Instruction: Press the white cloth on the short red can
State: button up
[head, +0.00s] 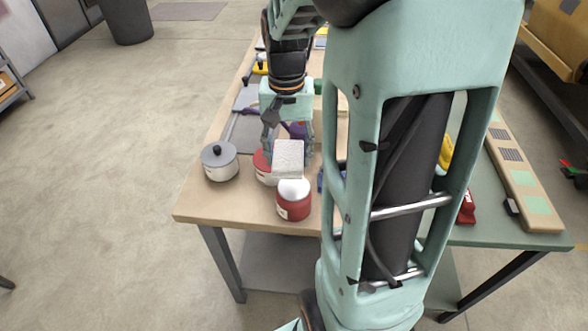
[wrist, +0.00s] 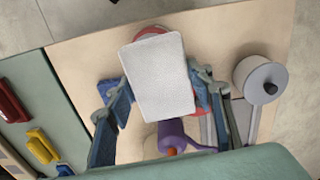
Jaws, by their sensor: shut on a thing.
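My gripper (head: 288,146) points down over the near left of the wooden table, its two blue fingers shut on the sides of a white cloth block (head: 288,160). In the wrist view the white cloth (wrist: 158,78) sits between the fingertips and covers much of what is below. A red can with a white top (head: 293,205) stands just in front of the cloth, near the table edge. A second red can (head: 262,168) stands behind it to the left, partly hidden by the cloth. I cannot tell which can is shorter, or whether the cloth touches either.
A grey lidded pot (head: 220,163) stands left of the cans; it also shows in the wrist view (wrist: 259,78). A purple item (wrist: 174,136) lies beneath the gripper. My arm hides much of the table's right side. The front left table corner (head: 200,205) is bare.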

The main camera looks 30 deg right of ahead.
aim_at(294, 187)
jog(key=shift+s+d+f+m+b, duration=0.3)
jog(key=shift+s+d+f+m, duration=0.1)
jog(key=shift+s+d+f, duration=0.1)
jog(key=shift+f+b, duration=2.25)
jog(key=shift+f, duration=0.55)
jog(key=shift+a+f+b, duration=0.1)
jog(key=shift+f+b, duration=0.25)
jog(key=shift+f, duration=0.2)
jog(key=shift+r, duration=0.1)
notch_tip(294, 187, up, 7)
jog(key=p, duration=0.6)
